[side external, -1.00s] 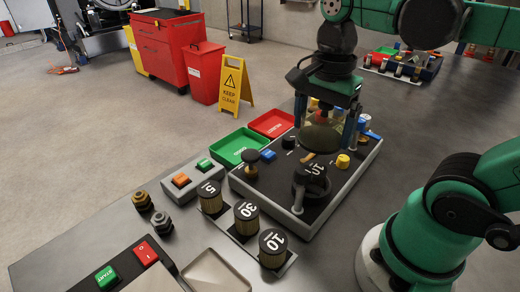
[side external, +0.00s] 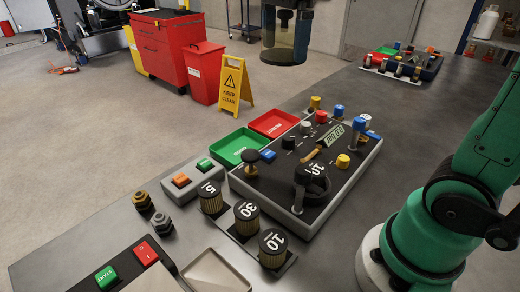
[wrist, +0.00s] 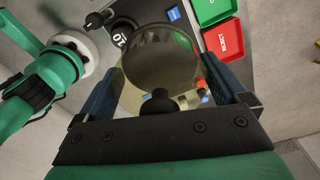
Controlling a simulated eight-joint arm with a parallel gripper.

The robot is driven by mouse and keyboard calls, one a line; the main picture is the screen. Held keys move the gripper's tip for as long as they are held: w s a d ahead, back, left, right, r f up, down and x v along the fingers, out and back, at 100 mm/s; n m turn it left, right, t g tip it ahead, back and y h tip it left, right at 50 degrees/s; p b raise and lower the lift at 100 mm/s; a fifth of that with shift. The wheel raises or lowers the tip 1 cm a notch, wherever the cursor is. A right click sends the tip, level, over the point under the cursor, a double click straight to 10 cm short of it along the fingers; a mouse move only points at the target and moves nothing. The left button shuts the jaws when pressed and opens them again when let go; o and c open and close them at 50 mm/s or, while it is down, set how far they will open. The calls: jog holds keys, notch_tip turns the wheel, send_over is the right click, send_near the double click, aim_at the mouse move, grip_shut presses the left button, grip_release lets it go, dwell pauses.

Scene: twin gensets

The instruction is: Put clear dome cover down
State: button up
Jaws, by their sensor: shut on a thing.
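The clear dome cover (wrist: 160,58) looks smoky and see-through, with a black knob (wrist: 158,103) on it. My gripper (wrist: 160,88) is shut on the dome cover, with a blue finger on each side. In the side external view my gripper (side external: 286,35) hangs high at the top edge, and the dome cover (side external: 284,56) shows below it in the air, clear of the bench. My gripper's upper part is cut off by the frame.
A green tray (side external: 232,146) and a red tray (side external: 274,123) sit behind the panel. Several weights marked with numbers (side external: 246,216) stand in front-left. Bare bench (side external: 420,110) lies right of the panel. A yellow sign (side external: 236,84) stands on the floor.

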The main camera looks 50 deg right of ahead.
aim_at(240, 152)
jog(key=w+d+f+m, duration=0.2)
jog(key=w+f+m, duration=0.4)
jog(key=w, duration=0.7)
jog(key=shift+n, duration=0.3)
notch_tip(240, 152, down, 21)
jog(key=shift+a+r, duration=0.1)
jog(key=shift+r, duration=0.1)
jog(key=shift+f, duration=0.15)
jog(key=o, duration=0.9)
jog(key=shift+o, duration=0.2)
